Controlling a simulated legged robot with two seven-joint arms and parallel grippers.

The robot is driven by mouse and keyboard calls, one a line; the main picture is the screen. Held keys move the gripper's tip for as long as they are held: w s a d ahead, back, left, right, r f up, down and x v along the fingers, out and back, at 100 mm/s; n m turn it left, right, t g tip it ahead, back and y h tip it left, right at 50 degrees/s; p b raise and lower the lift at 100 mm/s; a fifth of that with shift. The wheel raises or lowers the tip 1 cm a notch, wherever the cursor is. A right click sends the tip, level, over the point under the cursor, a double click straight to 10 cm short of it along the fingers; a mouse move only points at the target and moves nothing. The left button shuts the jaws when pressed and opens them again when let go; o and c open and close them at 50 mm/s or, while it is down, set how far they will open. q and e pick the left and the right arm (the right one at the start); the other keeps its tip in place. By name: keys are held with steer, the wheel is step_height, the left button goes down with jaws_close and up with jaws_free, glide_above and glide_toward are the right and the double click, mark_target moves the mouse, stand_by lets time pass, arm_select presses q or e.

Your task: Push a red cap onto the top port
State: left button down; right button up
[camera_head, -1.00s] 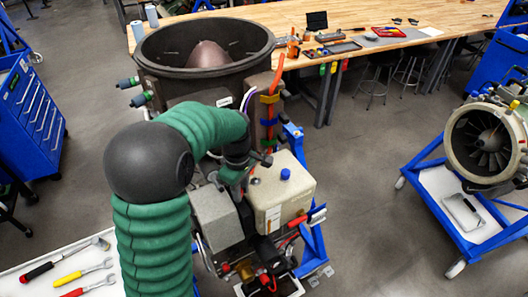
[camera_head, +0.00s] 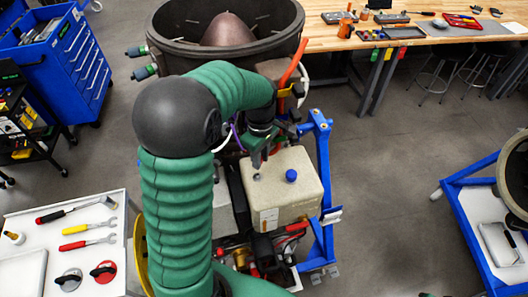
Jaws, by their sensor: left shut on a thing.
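The beige tank (camera_head: 284,196) sits on the turbine stand below my left gripper. A blue cap (camera_head: 291,176) is on its top face. A small metal port (camera_head: 257,178) shows to the left of the blue cap. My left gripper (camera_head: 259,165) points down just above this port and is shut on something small. What it holds is too small and dark to make out, and no red cap shows clearly between the fingers. I cannot tell whether it touches the port. My right gripper is not in view.
A large dark round housing (camera_head: 168,47) stands behind the tank. Blue stand posts (camera_head: 322,160) rise to the right. A white-topped cart (camera_head: 30,225) at lower left holds tools and a red round piece (camera_head: 103,270). A wooden workbench (camera_head: 440,32) is behind. Grey floor is open at right.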

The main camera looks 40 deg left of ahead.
arm_select(q)
steer(key=shift+d+f, duration=0.1)
steer(key=shift+d, duration=0.1)
steer(key=shift+s+d+f+b, duration=0.1)
steer(key=shift+d+f+b, duration=0.1)
steer(key=shift+b, duration=0.2)
steer(key=f+b, duration=0.1)
steer(key=f, duration=0.1)
steer(key=a+f+b, duration=0.1)
steer(key=shift+s+f+b, duration=0.15)
steer(key=shift+f+b, duration=0.2)
steer(key=shift+f, duration=0.05)
steer(key=shift+a+f, duration=0.15)
steer(key=shift+f, duration=0.05)
steer(key=shift+d+r, duration=0.15)
steer(key=shift+d, duration=0.15)
steer(key=shift+d, duration=0.1)
steer(key=shift+a+f, duration=0.2)
steer(key=shift+f, duration=0.15)
